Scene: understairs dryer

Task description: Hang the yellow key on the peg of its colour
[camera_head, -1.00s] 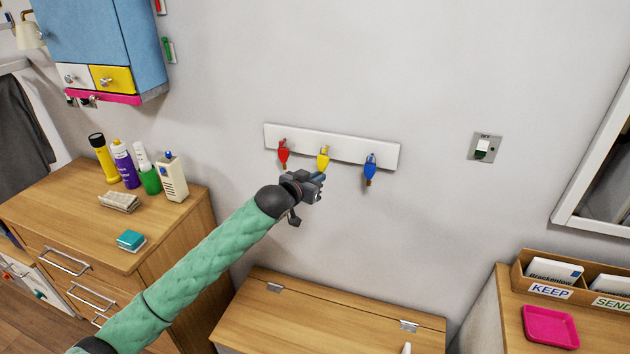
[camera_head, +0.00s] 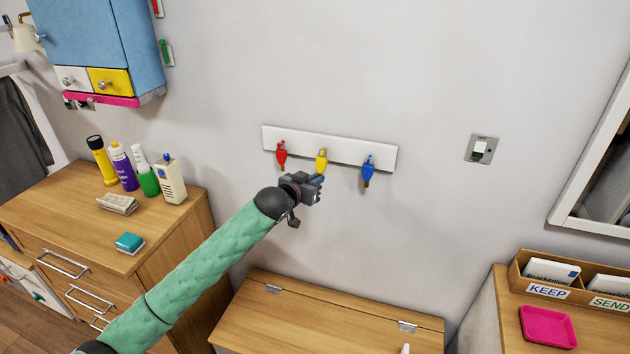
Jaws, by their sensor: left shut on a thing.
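A white peg rail (camera_head: 344,149) is fixed to the wall with red, yellow and blue items along it. The yellow key (camera_head: 321,161) is upright in front of the middle of the rail, between the red and blue ones. My left gripper (camera_head: 316,186) is shut on its lower end from below. The jaws hide that end. I cannot tell whether the key's top is on the peg or just in front of it; the yellow peg is not clearly distinguishable. My right gripper is not in view.
A red key (camera_head: 281,155) and a blue key (camera_head: 367,171) are at the rail on either side, close to my gripper. A wooden chest (camera_head: 325,318) stands below. A dresser (camera_head: 70,205) with bottles is at left. The wall right of the rail is clear up to a switch (camera_head: 481,148).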

